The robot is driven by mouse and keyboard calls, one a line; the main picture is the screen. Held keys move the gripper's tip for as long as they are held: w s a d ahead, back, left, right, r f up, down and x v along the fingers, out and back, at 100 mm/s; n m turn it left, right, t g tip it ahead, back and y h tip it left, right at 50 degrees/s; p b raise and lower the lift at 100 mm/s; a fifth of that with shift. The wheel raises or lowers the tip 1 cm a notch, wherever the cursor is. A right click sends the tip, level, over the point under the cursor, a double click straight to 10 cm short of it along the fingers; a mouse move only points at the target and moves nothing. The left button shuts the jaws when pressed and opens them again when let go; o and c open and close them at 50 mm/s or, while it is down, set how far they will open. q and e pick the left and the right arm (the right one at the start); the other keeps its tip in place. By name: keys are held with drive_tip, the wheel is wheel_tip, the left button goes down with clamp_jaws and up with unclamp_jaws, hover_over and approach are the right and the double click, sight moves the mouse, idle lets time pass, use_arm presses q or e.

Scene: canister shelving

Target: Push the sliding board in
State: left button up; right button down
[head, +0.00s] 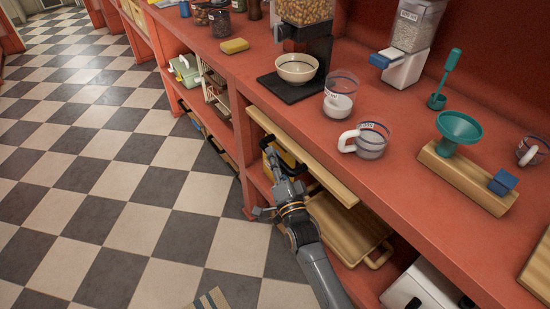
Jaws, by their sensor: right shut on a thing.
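The sliding board (323,180) is a light wooden board under the red counter. It sticks out past the counter's front edge. My right gripper (274,183) is at the board's front side, a little below its edge, with my arm reaching up from the bottom of the head view. It is shut on the sliding board, as far as I can tell; the grip itself is hard to make out. My left gripper is not in view.
A yellow and black box (285,158) sits on the shelf behind my gripper. Wooden trays (345,228) lie on the shelf below the board. Bowl (296,67), mugs (371,140) and a funnel (459,128) stand on the counter.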

drive_tip(key=w+d, duration=0.2)
drive_tip(key=d, duration=0.1)
drive_tip(key=shift+w+d+b, duration=0.25)
drive_tip(key=shift+d+b, duration=0.05)
drive_tip(key=shift+b, duration=0.05)
drive_tip(key=c, duration=1.6)
unclamp_jaws()
drive_tip(key=o, duration=0.4)
drive_tip(key=shift+d, duration=0.1)
approach(288, 151)
drive_tip(key=shift+v, duration=1.25)
drive_tip(key=shift+r, duration=0.1)
